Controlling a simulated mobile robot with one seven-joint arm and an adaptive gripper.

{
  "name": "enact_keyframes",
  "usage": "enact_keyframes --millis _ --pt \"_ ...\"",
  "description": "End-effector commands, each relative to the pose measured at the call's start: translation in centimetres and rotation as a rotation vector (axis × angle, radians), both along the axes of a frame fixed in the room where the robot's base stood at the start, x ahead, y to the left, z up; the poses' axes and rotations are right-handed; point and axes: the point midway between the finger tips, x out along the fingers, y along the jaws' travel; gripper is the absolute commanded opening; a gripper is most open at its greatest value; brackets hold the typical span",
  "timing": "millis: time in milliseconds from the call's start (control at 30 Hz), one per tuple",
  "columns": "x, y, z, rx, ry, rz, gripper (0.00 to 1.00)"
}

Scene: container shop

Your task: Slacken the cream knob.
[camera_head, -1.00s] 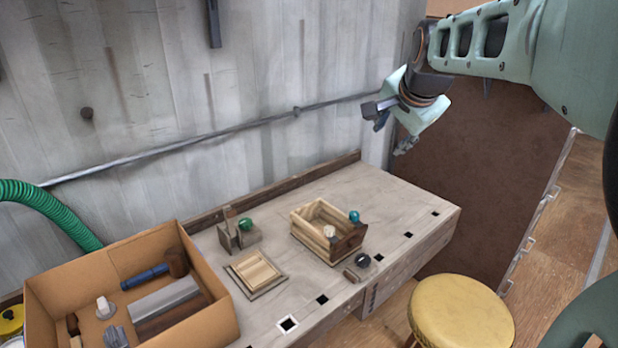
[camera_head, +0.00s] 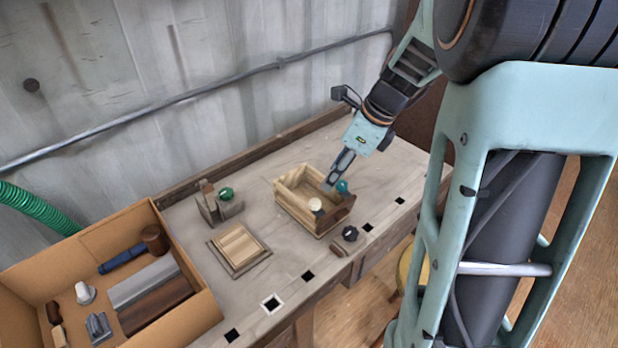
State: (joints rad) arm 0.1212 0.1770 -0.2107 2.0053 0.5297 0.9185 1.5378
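The cream knob (camera_head: 315,205) is a small round knob on the near side of an open wooden box (camera_head: 290,196) on the workbench. A teal knob (camera_head: 342,186) sits to its right, by the dark end piece of the box. My gripper (camera_head: 331,183) points down over the box, its fingertips close to the teal knob and to the upper right of the cream knob. I cannot tell whether it touches anything. The fingers look close together, but their gap is too small to judge. The cream knob is in plain view.
A green knob (camera_head: 226,194) sits on a wooden fixture at the back left. A framed wooden panel (camera_head: 238,250) lies in front of it. A dark knob (camera_head: 350,233) is near the bench edge. A cardboard box (camera_head: 190,262) of tools fills the left. Bench holes line the front.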

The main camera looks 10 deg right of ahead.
Motion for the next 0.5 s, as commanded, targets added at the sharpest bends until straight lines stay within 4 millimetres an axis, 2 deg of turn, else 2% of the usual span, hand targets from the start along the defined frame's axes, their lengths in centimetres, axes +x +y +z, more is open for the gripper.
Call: enact_keyframes --millis 167,500 --pt "0.3 0.7 -2.1 0.004 0.006 -0.001 0.39" --pt "1.7 2.6 -7.9 0.001 0.004 -0.002 0.39"
